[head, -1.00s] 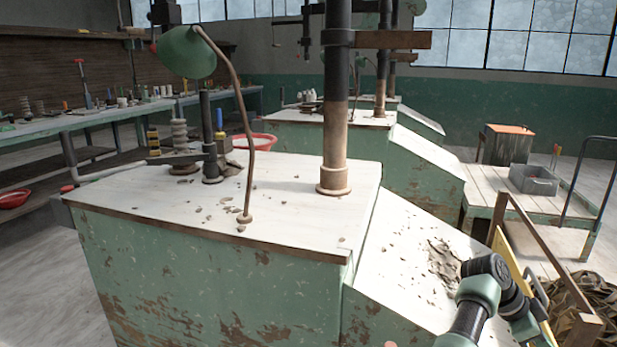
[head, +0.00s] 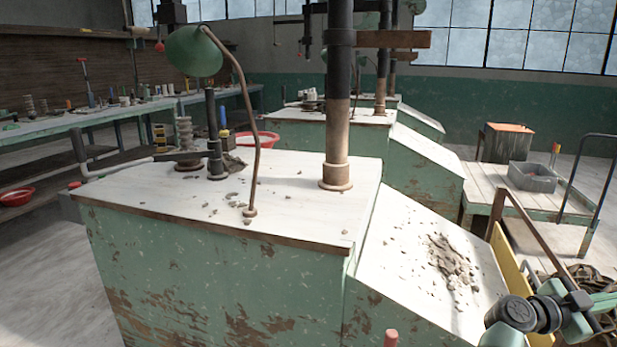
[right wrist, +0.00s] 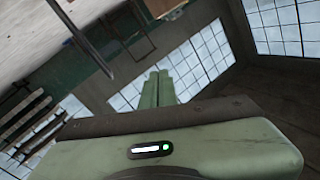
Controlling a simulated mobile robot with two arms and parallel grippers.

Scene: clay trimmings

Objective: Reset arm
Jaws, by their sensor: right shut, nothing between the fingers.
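My right arm (head: 535,318) shows at the lower right of the head view, beside the sloped apron of the near green bench. Its gripper is outside that view. In the right wrist view the two green fingers of my right gripper (right wrist: 161,86) lie side by side, shut and empty, with windows and wall behind them. My left gripper is not in view. Clay trimmings (head: 453,265) lie in a loose heap on the pale sloped apron (head: 385,268), with smaller crumbs around them.
The near green bench (head: 225,262) fills the middle, with a thick post (head: 336,130) and a bent lamp arm (head: 262,120). A wooden cart (head: 485,188) carries a grey bin (head: 532,177). A yellow board and wooden rail stand close to my right arm. Grey floor is open at left.

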